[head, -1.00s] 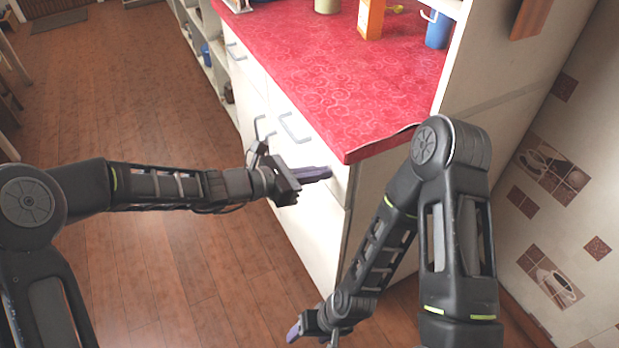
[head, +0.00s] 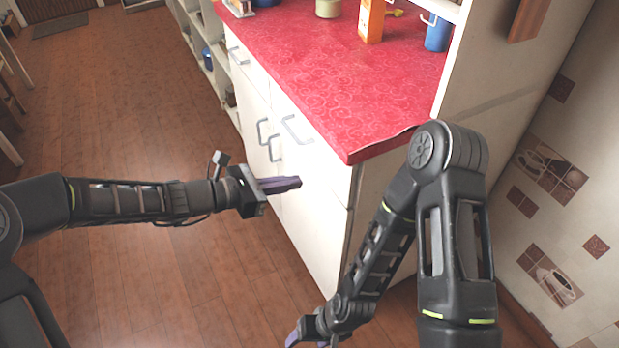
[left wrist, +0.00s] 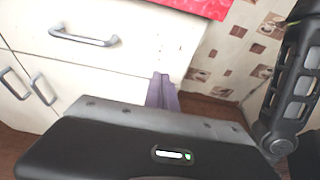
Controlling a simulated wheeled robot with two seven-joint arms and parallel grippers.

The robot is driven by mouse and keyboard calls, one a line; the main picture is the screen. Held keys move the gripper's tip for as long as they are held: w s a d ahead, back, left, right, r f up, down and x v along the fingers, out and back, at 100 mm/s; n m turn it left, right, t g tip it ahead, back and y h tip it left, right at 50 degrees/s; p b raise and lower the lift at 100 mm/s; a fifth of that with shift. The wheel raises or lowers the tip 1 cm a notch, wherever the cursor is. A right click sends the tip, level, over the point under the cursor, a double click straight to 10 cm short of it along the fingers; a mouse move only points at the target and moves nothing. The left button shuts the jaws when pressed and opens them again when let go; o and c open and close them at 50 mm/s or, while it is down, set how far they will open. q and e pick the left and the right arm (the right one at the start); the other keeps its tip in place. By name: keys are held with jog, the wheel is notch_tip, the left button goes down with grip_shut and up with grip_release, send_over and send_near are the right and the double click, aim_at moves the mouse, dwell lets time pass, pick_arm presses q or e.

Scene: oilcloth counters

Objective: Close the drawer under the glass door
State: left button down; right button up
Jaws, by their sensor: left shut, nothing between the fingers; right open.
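The near drawer (head: 312,150) is a white front with a grey bar handle (head: 297,130), just under the red counter top. It looks flush with the cabinet. It also shows in the left wrist view with its handle (left wrist: 84,38). No glass door is visible in these frames. My left gripper (head: 298,183) is shut and empty, in front of the cabinet below the drawer handle; its purple fingers point toward the front, and I cannot tell whether they touch it. The fingers also show in the left wrist view (left wrist: 162,92). My right gripper (head: 294,338) is low at the bottom edge, partly cut off.
Cupboard doors with upright handles (head: 263,132) are below the drawers. A farther drawer handle (head: 236,56) is beyond. The red counter (head: 345,85) carries an orange carton (head: 371,20), a pot (head: 328,9) and a blue mug (head: 437,33). The wooden floor (head: 130,110) at left is clear.

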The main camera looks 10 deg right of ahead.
pick_arm(q)
jog(key=v, duration=0.5)
jog(key=shift+a, duration=0.25)
jog(key=s+a+f+m+y+p, duration=0.1)
jog(key=s+a+f+m+y, duration=0.25)
jog(key=f, duration=0.45)
jog(key=s+a+f+m+g+y, duration=0.1)
jog(key=s+a+f+m+y, duration=0.3)
jog(key=f, duration=0.3)
jog(key=s+a+f+m+y+p, duration=0.1)
jog(key=s+a+f+m+y, duration=0.1)
jog(key=s+a+f+m, duration=0.35)
jog(key=s+f+m+g+p, duration=0.1)
jog(key=s+f+m, duration=0.2)
jog(key=s, duration=0.2)
jog(key=s+d+f+m+p, duration=0.1)
jog(key=s+f+m, duration=0.2)
jog(key=s, duration=0.2)
jog(key=shift+s+d+f+g+p, duration=0.2)
jog(key=shift+s+f+g+p, duration=0.1)
jog(key=shift+s+g+p, duration=0.1)
jog(key=shift+y, duration=0.25)
